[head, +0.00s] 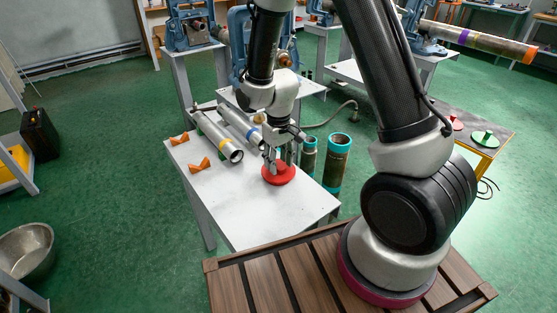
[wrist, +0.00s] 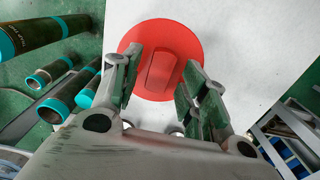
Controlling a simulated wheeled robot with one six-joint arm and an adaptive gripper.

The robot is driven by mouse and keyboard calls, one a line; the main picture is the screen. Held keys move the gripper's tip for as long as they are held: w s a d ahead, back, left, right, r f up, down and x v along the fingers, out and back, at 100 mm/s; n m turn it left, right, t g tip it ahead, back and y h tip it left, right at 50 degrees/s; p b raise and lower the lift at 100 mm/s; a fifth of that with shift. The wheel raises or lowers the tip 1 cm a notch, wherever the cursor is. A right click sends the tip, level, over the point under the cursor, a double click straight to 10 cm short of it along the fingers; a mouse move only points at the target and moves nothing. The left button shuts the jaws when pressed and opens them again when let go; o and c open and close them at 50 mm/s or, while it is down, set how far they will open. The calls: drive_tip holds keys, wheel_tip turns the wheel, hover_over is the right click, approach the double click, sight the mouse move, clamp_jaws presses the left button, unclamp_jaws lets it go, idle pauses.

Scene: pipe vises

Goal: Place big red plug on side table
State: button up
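The big red plug (head: 279,176) lies on the white table (head: 250,215) near its right edge. In the wrist view the red plug (wrist: 188,45) is a round disc with a raised grip bar in the middle. My gripper (head: 280,163) is directly above the plug, pointing down. In the wrist view my gripper (wrist: 162,62) is open, with one finger on each side of the bar and a visible gap to it. A small dark-topped table (head: 488,124) with yellow legs stands at the right, holding a green plug (head: 485,138) and a smaller-looking red plug (head: 457,124).
Two grey pipes (head: 222,140) and two orange supports (head: 199,165) lie on the white table. Dark pipes with teal ends (head: 337,160) stand beside its right edge. Blue vises (head: 190,25) stand behind.

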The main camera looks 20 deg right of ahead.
sight(278, 166)
drive_tip(key=s+d+r+m+t, duration=0.1)
drive_tip(key=s+d+r, duration=0.1)
drive_tip(key=r, duration=0.8)
drive_tip(key=s+d+r, duration=0.1)
drive_tip(key=d+r, duration=0.2)
drive_tip(key=r, duration=0.7)
drive_tip(key=s+d+r+m+t, duration=0.1)
drive_tip(key=s+d+r, duration=0.3)
drive_tip(key=s, duration=0.4)
drive_tip(key=s+d+r+m+t, duration=0.1)
drive_tip(key=s+d+r+t, duration=0.1)
drive_tip(key=s+d+r, duration=0.3)
drive_tip(key=s+r, duration=0.1)
drive_tip(key=s, duration=0.3)
drive_tip(key=shift+d+r+m, duration=0.2)
drive_tip(key=shift+m, duration=0.1)
drive_tip(key=shift+c, duration=1)
drive_tip(key=shift+d, duration=0.1)
